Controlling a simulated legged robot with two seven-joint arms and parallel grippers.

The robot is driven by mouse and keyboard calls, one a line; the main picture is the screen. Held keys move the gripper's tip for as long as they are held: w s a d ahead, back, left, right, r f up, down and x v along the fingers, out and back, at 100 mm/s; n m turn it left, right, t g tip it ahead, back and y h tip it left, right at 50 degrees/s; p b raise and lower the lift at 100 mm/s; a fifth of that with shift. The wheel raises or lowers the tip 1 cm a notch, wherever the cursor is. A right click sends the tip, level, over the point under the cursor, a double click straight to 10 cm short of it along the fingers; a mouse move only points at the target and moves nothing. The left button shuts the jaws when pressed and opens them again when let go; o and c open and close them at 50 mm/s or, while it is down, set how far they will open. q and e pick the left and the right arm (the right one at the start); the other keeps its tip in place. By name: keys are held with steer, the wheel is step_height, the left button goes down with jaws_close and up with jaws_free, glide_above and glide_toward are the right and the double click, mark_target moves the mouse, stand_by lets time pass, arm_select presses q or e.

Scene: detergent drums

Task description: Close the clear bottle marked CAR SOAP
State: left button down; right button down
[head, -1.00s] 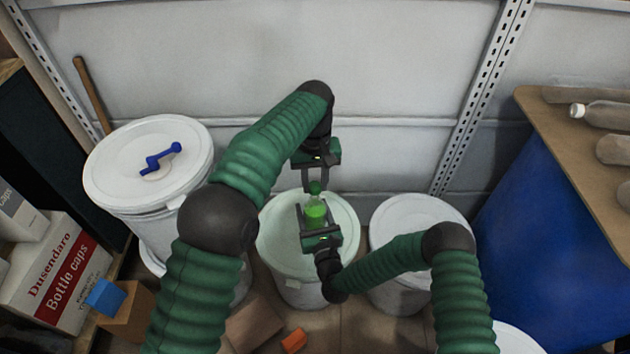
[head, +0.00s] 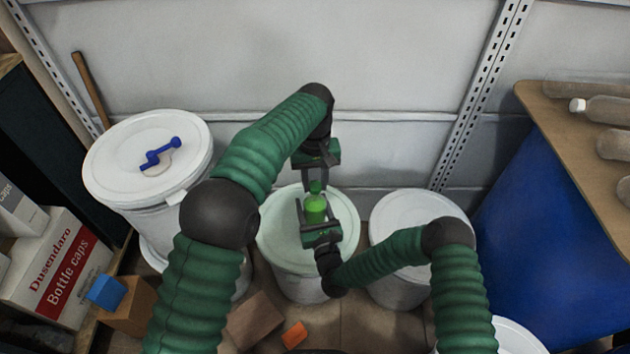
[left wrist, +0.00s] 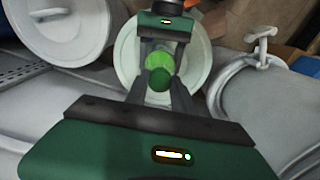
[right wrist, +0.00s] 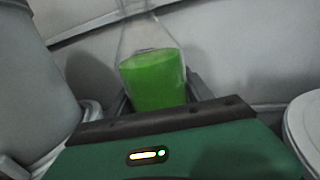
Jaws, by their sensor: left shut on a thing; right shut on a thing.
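My left gripper (head: 316,186) comes from above and is shut on a small green cap (head: 315,188); the cap also shows in the left wrist view (left wrist: 160,79). My right gripper (head: 315,212) is shut on the clear bottle (head: 315,207), which holds bright green liquid. In the right wrist view the bottle (right wrist: 152,78) tapers upward, and its mouth is out of the picture. In the head view the cap is right above the bottle, in line with it. I cannot tell whether they touch. No lettering on the bottle is readable.
A white lidded drum (head: 275,225) is below the grippers. Another drum (head: 420,208) stands to its right, and one with a blue crank-shaped thing (head: 160,156) on its lid is at the left. A brown shelf with bottles (head: 605,110) is at the right. The wall is behind.

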arm_select(q)
steer(key=shift+f, duration=0.55)
